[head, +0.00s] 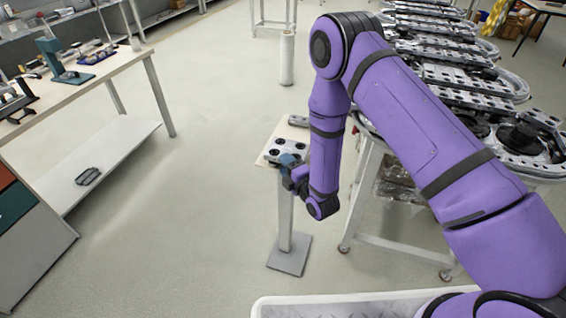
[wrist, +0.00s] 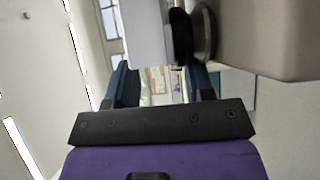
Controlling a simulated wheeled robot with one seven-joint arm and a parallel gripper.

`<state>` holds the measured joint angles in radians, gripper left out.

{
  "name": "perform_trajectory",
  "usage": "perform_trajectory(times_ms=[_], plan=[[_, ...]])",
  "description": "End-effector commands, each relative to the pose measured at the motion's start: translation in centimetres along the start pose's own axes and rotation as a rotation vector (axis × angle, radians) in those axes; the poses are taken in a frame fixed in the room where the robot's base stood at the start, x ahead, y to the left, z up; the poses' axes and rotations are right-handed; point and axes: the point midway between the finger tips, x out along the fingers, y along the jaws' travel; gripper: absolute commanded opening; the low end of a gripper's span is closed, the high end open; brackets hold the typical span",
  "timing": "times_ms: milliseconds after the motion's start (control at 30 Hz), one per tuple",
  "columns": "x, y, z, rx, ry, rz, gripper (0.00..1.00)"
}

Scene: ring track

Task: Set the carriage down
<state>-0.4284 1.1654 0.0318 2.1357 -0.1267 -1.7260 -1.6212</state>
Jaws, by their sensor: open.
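The carriage (head: 289,147) is a silver plate with several dark round wheels or discs. It appears flat at the top of a small pedestal stand (head: 270,160); whether it rests fully on the top is hard to tell. My gripper (head: 291,172) is at the carriage's near edge, its blue fingers partly hidden by my wrist. In the wrist view my gripper (wrist: 163,76) is open, its two blue fingers well apart. A pale grey plate-like part and a dark round disc (wrist: 180,35) show just beyond the fingers, probably the carriage. Contact with the fingers cannot be told.
A ring track (head: 455,77) on a wheeled frame stands right of the pedestal. A small grey block (head: 299,121) lies at the back of the stand top. A workbench (head: 90,84) with tools is at left. A white cylinder (head: 287,58) stands behind. The floor between bench and stand is clear.

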Motion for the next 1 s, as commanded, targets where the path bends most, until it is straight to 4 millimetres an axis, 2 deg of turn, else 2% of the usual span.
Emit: perform_trajectory(times_ms=[300,500,800,1000], plan=[[-6.4,-0.1,-0.1,0.0,0.001,-0.004,0.49],[-9.1,0.0,0.0,0.0,0.0,-0.001,0.49],[-10.0,0.0,0.0,0.0,0.0,0.001,0.49],[-9.0,1.3,0.6,0.028,-0.012,-0.017,0.49]])
